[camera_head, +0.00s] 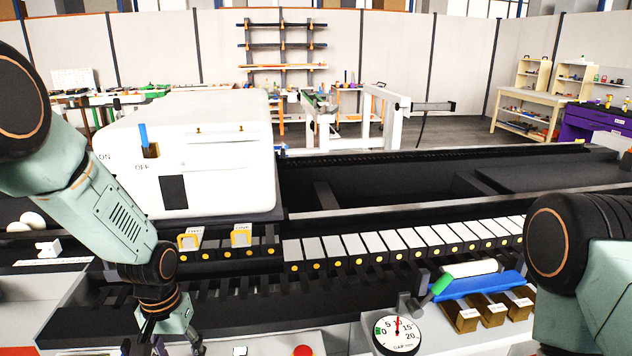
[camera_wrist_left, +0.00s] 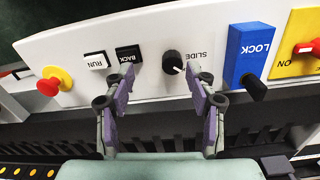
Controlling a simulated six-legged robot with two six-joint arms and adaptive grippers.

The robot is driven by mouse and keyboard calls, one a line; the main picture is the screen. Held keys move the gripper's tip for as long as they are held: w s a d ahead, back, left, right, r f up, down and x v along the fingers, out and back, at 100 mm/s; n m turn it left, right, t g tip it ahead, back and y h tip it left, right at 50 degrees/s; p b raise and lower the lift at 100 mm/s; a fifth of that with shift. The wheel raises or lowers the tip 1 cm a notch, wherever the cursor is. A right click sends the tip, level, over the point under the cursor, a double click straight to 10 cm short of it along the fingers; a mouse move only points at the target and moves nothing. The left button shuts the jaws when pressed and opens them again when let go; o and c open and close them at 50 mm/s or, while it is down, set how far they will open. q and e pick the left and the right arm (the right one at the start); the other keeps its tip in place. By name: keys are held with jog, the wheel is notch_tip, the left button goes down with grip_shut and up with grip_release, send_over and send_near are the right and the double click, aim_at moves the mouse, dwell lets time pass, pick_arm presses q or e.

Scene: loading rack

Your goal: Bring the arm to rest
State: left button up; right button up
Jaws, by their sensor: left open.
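My left arm (camera_head: 105,205) comes in from the left in the head view and reaches down toward the front edge of the rack. My left gripper (camera_head: 162,346) hangs at the bottom of that view, partly cut off. In the left wrist view the gripper (camera_wrist_left: 160,82) is open and empty. Its two fingers point at a white control panel (camera_wrist_left: 205,32), on either side of the space just below the black SLIDE knob (camera_wrist_left: 175,63). I cannot tell whether a fingertip touches the panel. My right arm shows at the right edge; its gripper is out of view.
The panel has RUN (camera_wrist_left: 95,61) and BACK (camera_wrist_left: 129,53) buttons, a red knob (camera_wrist_left: 49,87) and a blue LOCK block (camera_wrist_left: 250,52). A white machine (camera_head: 225,150) stands behind the rack's row of grey plates (camera_head: 375,243). A dial gauge (camera_head: 398,333) stands front right.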

pick_arm(q)
jog(key=s+d+f, duration=0.5)
jog(key=s+f, duration=0.5)
jog(key=s, duration=0.2)
jog(key=s+d+f, duration=0.1)
jog(key=s+f, duration=0.2)
jog(key=s, duration=1.5)
notch_tip(320, 180, down, 12)
jog(key=b, duration=1.2)
jog(key=shift+w+m+b, duration=0.3)
jog(key=shift+w+b, duration=0.05)
